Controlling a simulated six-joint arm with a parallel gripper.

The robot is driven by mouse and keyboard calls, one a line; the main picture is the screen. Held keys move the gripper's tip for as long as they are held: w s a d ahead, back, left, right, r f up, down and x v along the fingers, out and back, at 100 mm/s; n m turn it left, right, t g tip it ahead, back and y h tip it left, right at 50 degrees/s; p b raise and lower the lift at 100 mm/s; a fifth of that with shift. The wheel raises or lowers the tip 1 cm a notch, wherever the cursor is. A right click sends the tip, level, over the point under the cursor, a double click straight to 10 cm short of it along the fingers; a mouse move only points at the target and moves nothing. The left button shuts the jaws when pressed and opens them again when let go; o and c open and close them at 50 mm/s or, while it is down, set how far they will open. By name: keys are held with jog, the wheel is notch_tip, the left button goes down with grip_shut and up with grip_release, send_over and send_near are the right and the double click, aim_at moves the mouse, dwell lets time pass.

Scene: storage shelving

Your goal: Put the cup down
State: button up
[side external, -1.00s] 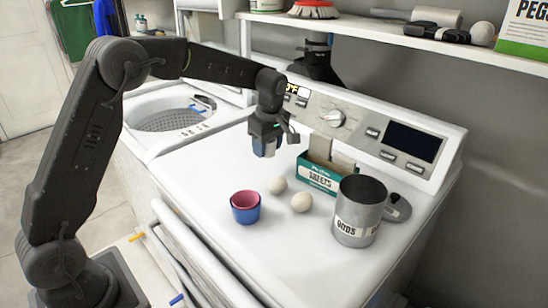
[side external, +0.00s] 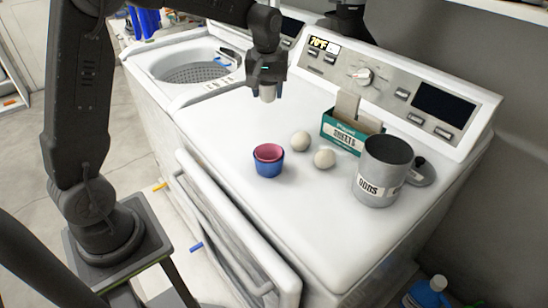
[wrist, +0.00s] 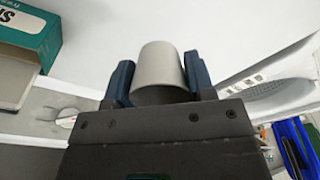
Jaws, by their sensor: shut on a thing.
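My gripper (side external: 267,78) is shut on a light grey cup (side external: 267,94), which hangs below the fingers above the back left part of the white dryer top (side external: 220,125). In the wrist view the cup (wrist: 160,65) sits between the two blue-grey fingers of my gripper (wrist: 160,82). The part of the cup nearest the palm is hidden. A pink cup (side external: 268,152) nested in a blue cup (side external: 267,168) stands upright on the dryer top, in front of my gripper and apart from it.
Two pale balls (side external: 300,141) (side external: 324,158), a green sheets box (side external: 345,134), a grey tin (side external: 380,175) and its lid (side external: 422,172) occupy the right side. The control panel (side external: 400,85) rises behind. An open washer (side external: 190,70) adjoins at left. The dryer's left top is clear.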

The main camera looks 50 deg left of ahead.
jog(key=d+m, duration=0.1)
jog(key=m, duration=0.2)
jog(key=d+f+m, duration=0.1)
jog(key=d+m, duration=0.1)
jog(key=m, duration=0.1)
jog(key=d+f+m+h, duration=0.1)
jog(key=d+m, duration=0.1)
jog(key=m, duration=0.1)
jog(key=shift+s+f+m, duration=0.2)
jog(key=shift+s+m, duration=0.1)
jog(key=shift+s, duration=0.05)
jog(key=m, duration=0.1)
jog(key=d+m, duration=0.1)
jog(key=m, duration=0.1)
jog(key=shift+s+d+f, duration=0.15)
jog(key=shift+f, duration=0.2)
jog(key=s+a+r+n, duration=0.2)
jog(key=s+a+r, duration=0.1)
jog(key=a, duration=0.3)
jog(key=s+a+r+n, duration=0.1)
jog(key=s+a+r, duration=0.15)
jog(key=a, duration=0.45)
send_over(276, 130)
jog(key=f, duration=0.6)
jog(key=shift+s+f, duration=0.2)
jog(key=shift+f, duration=2.15)
jog(key=shift+f, duration=0.15)
jog(key=o, duration=1)
jog(key=shift+c, duration=0.2)
